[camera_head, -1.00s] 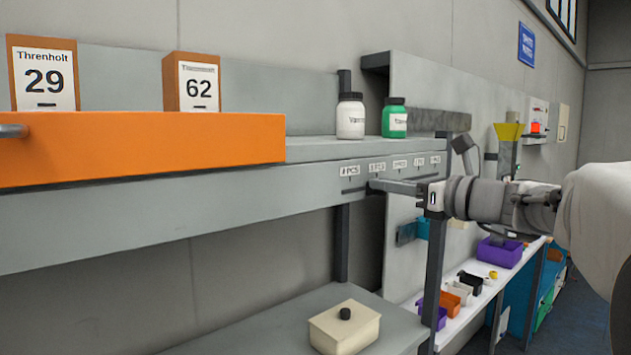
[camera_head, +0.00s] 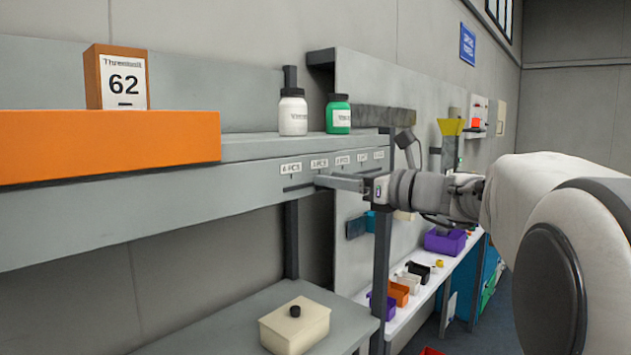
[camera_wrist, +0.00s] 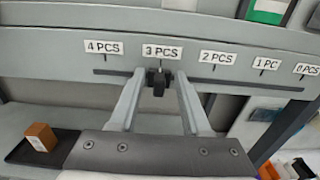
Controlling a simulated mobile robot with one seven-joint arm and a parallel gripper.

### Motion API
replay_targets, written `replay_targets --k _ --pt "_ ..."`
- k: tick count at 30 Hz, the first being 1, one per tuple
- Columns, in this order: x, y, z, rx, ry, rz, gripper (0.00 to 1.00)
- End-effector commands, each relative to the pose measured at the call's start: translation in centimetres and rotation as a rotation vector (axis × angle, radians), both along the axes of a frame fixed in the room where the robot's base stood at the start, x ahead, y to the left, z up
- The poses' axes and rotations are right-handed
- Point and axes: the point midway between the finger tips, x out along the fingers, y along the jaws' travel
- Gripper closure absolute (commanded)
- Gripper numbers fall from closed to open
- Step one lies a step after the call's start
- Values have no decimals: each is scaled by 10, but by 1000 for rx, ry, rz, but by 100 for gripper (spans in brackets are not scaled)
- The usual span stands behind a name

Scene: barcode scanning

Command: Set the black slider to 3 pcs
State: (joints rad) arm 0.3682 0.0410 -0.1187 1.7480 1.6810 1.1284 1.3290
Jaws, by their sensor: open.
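The black slider (camera_wrist: 158,82) sits in the slot directly below the "3 PCS" label (camera_wrist: 162,52). My gripper (camera_wrist: 160,76) is open, with one finger to the left of the slider and one to the right. Gaps show between the slider and both fingers. In the head view my gripper (camera_head: 322,182) is up against the grey shelf front (camera_head: 240,186), near the second label from the left. The slider is hidden by my fingers there.
The "4 PCS" label (camera_wrist: 104,48) is left of the slider; "2 PCS" (camera_wrist: 217,58), "1 PC" (camera_wrist: 266,64) and "0 PCS" (camera_wrist: 307,69) are to its right. A white bottle (camera_head: 293,113) and a green bottle (camera_head: 338,115) stand on the shelf above. A cream box (camera_head: 296,328) is below.

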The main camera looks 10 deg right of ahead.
Motion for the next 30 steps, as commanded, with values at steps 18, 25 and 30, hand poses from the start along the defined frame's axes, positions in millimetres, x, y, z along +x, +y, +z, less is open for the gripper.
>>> replay_targets --k 18,25,30 --pt "-97 -71 -2 -1 -2 -5 52" --pt "-129 -94 -1 0 -1 -2 52" --pt "-139 -101 0 -1 -1 -2 52"
